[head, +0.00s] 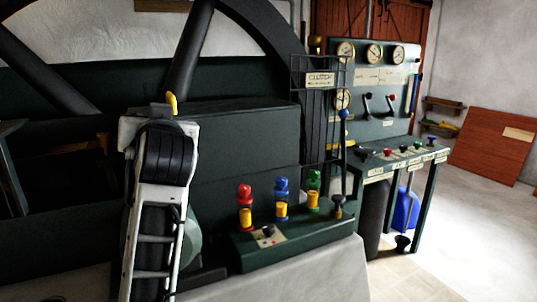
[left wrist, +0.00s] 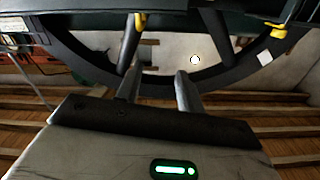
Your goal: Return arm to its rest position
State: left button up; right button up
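My left arm (head: 160,205), white and black, rises in the left part of the head view. Its gripper cannot be made out there. In the left wrist view my left gripper (left wrist: 159,77) shows two grey fingers standing well apart with nothing between them. Beyond the fingers is the large dark wheel (left wrist: 240,78), and the picture looks turned over, with wooden beams low in it. My right arm and gripper are in neither view.
A green console (head: 290,240) with red (head: 245,192), blue (head: 281,186) and green (head: 314,180) fittings and a lever (head: 342,160) stands right of my arm. Behind is a gauge panel (head: 375,90) over a bench (head: 428,180). Floor (head: 470,240) is clear at right.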

pick_arm(q)
jog(key=s+d+f+m+g+h, duration=0.1)
jog(key=s+f+m+h, duration=0.2)
jog(key=f, duration=1.1)
jog(key=s+d+f+m+g+h, duration=0.1)
jog(key=s+d+f+m+h, duration=0.2)
jog(key=f, duration=1.2)
jog(key=s+d+f+g+h, duration=0.1)
jog(key=s+f+h, duration=0.1)
jog(key=s+f, duration=0.6)
jog(key=s+d+f+g+h, duration=0.1)
jog(key=s+f+g+h, duration=0.1)
jog(key=s+f, duration=0.6)
jog(key=s+h, duration=0.1)
jog(key=s, duration=0.5)
jog(key=shift+d+f+n+g, duration=0.15)
jog(key=shift+f+n+g, duration=0.15)
jog(key=shift+n, duration=0.1)
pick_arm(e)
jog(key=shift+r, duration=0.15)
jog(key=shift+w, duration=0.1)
